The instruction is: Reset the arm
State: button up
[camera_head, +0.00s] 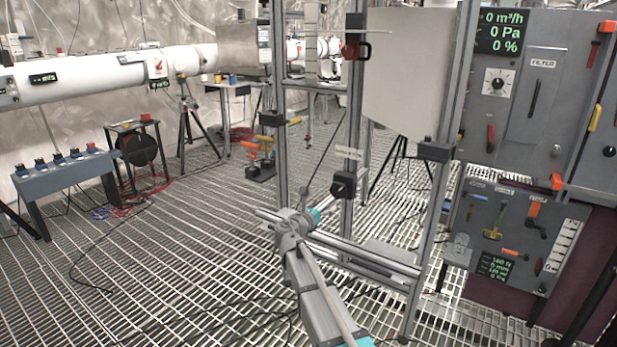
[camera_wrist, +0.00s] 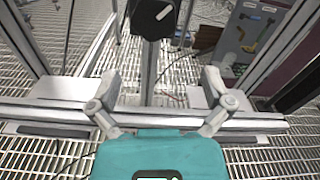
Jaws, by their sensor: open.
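My arm reaches from the bottom of the head view up to the front of an aluminium profile frame (camera_head: 385,258). In the wrist view my gripper (camera_wrist: 160,84) is open, its two grey fingers spread wide with nothing between them. Its teal body fills the bottom of that view. The frame's centre post and crossbar lie beyond the fingers; I cannot tell whether anything touches. A black knob (camera_head: 343,186) on the post sits above the gripper and shows at the top of the wrist view (camera_wrist: 153,17). In the head view the fingers are mostly hidden by the wrist.
A grey control panel (camera_head: 525,90) stands at right, with a lower lever panel (camera_head: 510,240). A blue-grey bench (camera_head: 68,174) with switches stands at left. A white pipe (camera_head: 105,70) runs along the back. Grating floor at left centre is mostly clear, with cables.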

jog(key=s+d+f+m+g+y, duration=0.2)
jog(key=s+d+f+m+g, duration=0.75)
jog(key=s+m, duration=0.6)
jog(key=s+a+f+m+g+y+p, duration=0.1)
jog(key=s+f+m+g+y, duration=0.2)
jog(key=s+m, duration=0.5)
jog(key=s+f+m+g+y+p, duration=0.15)
jog(key=s+f+m+y, duration=0.4)
jog(key=s, duration=0.55)
notch_tip(320, 180, up, 40)
jog(key=m+p, duration=0.1)
jog(key=p, duration=3.6)
jog(key=shift+w+a+f+m, duration=0.15)
jog(key=shift+w+a+m, duration=0.05)
jog(key=shift+w+m, duration=0.1)
